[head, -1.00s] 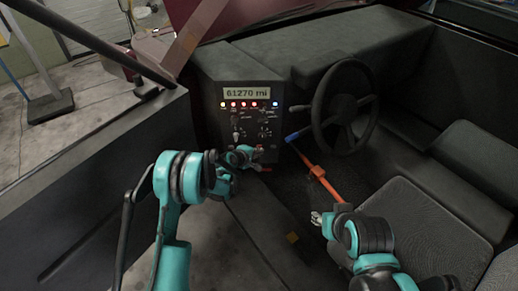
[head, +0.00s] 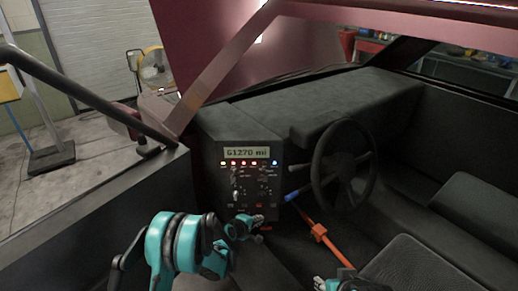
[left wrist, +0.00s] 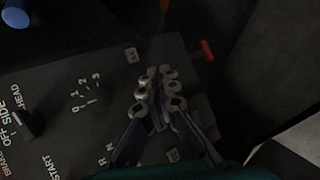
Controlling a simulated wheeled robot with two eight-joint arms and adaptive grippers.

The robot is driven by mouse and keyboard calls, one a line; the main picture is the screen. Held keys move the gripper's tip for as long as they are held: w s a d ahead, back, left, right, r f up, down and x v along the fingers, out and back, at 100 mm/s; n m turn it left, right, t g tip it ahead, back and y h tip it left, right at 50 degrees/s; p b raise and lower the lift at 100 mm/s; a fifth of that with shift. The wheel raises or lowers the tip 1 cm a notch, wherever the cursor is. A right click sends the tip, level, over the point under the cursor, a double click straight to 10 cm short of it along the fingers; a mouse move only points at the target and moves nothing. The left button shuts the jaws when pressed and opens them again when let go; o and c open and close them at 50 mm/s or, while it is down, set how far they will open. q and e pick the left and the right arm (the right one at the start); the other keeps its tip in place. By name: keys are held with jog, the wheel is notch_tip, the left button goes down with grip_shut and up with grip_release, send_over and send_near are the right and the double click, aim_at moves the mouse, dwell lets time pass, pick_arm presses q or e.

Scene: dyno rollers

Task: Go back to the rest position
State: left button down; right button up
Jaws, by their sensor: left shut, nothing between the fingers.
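My left gripper (head: 250,226) is just in front of the lower part of the control panel (head: 220,188) in the head view. In the left wrist view its fingers (left wrist: 160,95) are shut together with nothing between them, over the panel face with its printed labels. Whether the fingertips touch the panel cannot be told. My right gripper (head: 340,280) shows only in part at the bottom edge of the head view, below the orange lever, and its jaws are not clear.
A steering wheel (head: 343,165) stands right of the panel. An orange bar (head: 318,232) and a blue handle (head: 297,194) lie between them. A seat (head: 415,265) is at the lower right. The dark door (head: 90,215) is at the left. A red-tipped lever (left wrist: 207,50) shows in the wrist view.

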pick_arm(q)
jog(key=s+a+r+m+y, duration=0.1)
jog(key=s+a+r+m, duration=0.1)
jog(key=s+a+r, duration=0.3)
jog(key=s+r+m+g+y, duration=0.1)
jog(key=s+r+m, duration=0.15)
jog(key=r, duration=0.45)
jog(key=s+a+r+m+y, duration=0.1)
jog(key=s+a+r+m, duration=0.15)
jog(key=s+r, duration=0.35)
jog(key=s+a+r+m+g+y, duration=0.1)
jog(key=s+a, duration=0.4)
jog(key=s, duration=0.6)
jog(key=s+a+r+m+y, duration=0.1)
jog(key=s+a+m, duration=0.3)
jog(key=s, duration=0.8)
jog(key=shift+s+a+r+m+g+y, duration=0.3)
jog(key=shift+a+r+g+y, duration=0.15)
jog(key=shift+y, duration=0.25)
jog(key=shift+f, duration=0.1)
